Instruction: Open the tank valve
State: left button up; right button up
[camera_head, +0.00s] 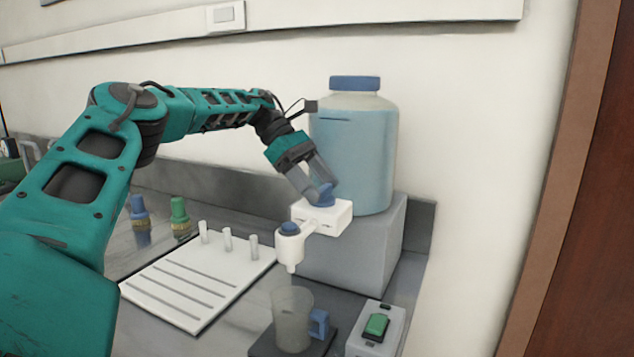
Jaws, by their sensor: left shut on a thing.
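The tank (352,155) is a large translucent jug with a blue cap, holding bluish liquid, on a grey block. A white valve body (332,219) sticks out at its lower front, with a spout pointing down. A blue valve knob (324,196) sits on top of the valve body. My left gripper (318,186) reaches down from the upper left and is shut on the blue knob; its fingers partly hide it. A second, darker blue cap (289,228) tops the spout. My right gripper is not in view.
A clear beaker with blue handle (292,318) stands on a dark plate below the spout. A box with a green button (377,325) is to its right. A white rack (192,281) with several pegs and two bottles, blue (138,207) and green (179,212), lies left.

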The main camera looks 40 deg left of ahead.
pick_arm(q)
jog(key=o, duration=1.1)
jog(key=shift+c, duration=0.2)
jog(key=p+v, duration=0.1)
jog(key=v, duration=0.6)
jog(key=shift+r+p, duration=0.2)
jog(key=shift+p, duration=0.15)
jog(key=shift+a, duration=0.15)
